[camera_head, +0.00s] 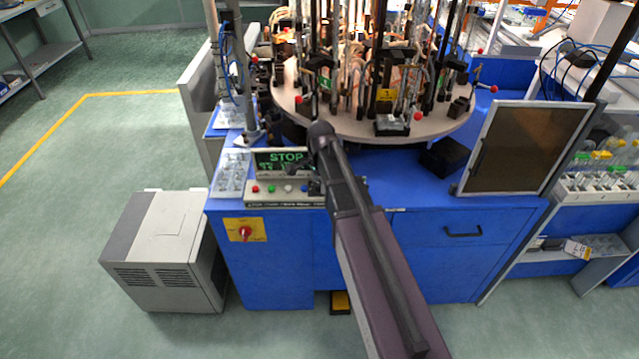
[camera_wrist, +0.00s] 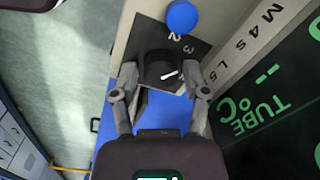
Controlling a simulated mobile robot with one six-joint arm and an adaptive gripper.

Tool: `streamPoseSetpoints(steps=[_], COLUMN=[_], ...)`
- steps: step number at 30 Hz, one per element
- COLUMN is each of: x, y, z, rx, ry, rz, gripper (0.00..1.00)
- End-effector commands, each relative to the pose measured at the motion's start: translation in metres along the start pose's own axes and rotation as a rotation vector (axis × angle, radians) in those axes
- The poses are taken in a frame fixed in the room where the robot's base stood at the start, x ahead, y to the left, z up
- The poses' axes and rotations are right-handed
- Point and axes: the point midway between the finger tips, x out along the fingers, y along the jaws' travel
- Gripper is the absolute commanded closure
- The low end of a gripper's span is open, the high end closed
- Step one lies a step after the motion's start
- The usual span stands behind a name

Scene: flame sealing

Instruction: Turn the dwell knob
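The dwell knob (camera_wrist: 158,66) is black and round with a white pointer line. In the wrist view it sits on a black dial plate (camera_wrist: 150,32), where the numbers 2 and 3 show. My gripper (camera_wrist: 161,74) is open, with one finger on each side of the knob. The fingertips are very close to its sides; I cannot tell if they touch. In the head view the knob and fingers are hidden behind my arm, at the right end of the control panel (camera_head: 262,202).
A blue button (camera_wrist: 182,17) is just beyond the knob. A green-lettered display (camera_wrist: 270,110) is to the right; in the head view it reads STOP (camera_head: 286,157). The round carousel (camera_head: 350,128) with its many rods stands behind. A tilted dark screen (camera_head: 525,148) is at right.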

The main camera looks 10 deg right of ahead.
Motion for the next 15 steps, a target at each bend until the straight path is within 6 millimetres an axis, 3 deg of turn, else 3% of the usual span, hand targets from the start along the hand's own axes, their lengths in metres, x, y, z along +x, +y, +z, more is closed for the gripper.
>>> streamPoseSetpoints(steps=[15], x=[-0.0002], y=[-0.0007], z=[0.0], rx=[0.068], ry=[0.002], rz=[-0.001], gripper=[0.41])
